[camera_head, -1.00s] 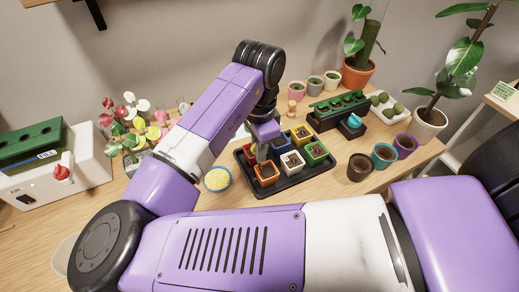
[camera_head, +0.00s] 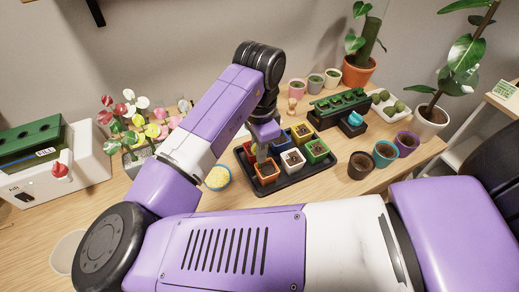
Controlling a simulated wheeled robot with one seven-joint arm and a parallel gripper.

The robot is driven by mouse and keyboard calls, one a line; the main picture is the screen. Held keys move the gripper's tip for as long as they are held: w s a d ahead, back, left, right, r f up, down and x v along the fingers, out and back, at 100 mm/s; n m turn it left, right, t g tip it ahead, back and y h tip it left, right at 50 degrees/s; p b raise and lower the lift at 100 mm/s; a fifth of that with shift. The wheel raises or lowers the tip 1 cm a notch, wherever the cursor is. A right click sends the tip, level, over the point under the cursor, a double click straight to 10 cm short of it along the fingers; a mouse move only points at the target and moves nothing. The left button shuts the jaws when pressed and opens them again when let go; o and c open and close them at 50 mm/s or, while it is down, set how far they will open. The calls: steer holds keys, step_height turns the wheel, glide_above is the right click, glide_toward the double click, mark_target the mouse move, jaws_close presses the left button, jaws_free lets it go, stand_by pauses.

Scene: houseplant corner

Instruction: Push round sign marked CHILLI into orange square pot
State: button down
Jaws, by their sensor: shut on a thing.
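The orange square pot (camera_head: 267,178) stands at the front left of a black tray (camera_head: 311,183), with dark soil inside. My gripper (camera_head: 262,158) is directly over this pot, its fingers pointing down close to the soil. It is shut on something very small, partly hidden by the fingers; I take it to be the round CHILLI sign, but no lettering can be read. I cannot tell whether the sign touches the soil.
The tray also holds white (camera_head: 290,166), green (camera_head: 318,153), yellow (camera_head: 302,133), blue and red square pots close by. A bowl of yellow grains (camera_head: 218,178) is left of the tray. Round brown (camera_head: 360,166), teal (camera_head: 384,154) and purple pots stand to the right.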

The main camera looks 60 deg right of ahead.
steer(key=shift+f+b, duration=0.9)
steer(key=shift+f, duration=0.5)
steer(key=c, duration=1.5)
jaws_free()
steer(key=shift+o, duration=0.3)
steer(key=o, duration=0.4)
steer(key=shift+r+p, duration=3.1)
steer(key=shift+r, duration=0.5)
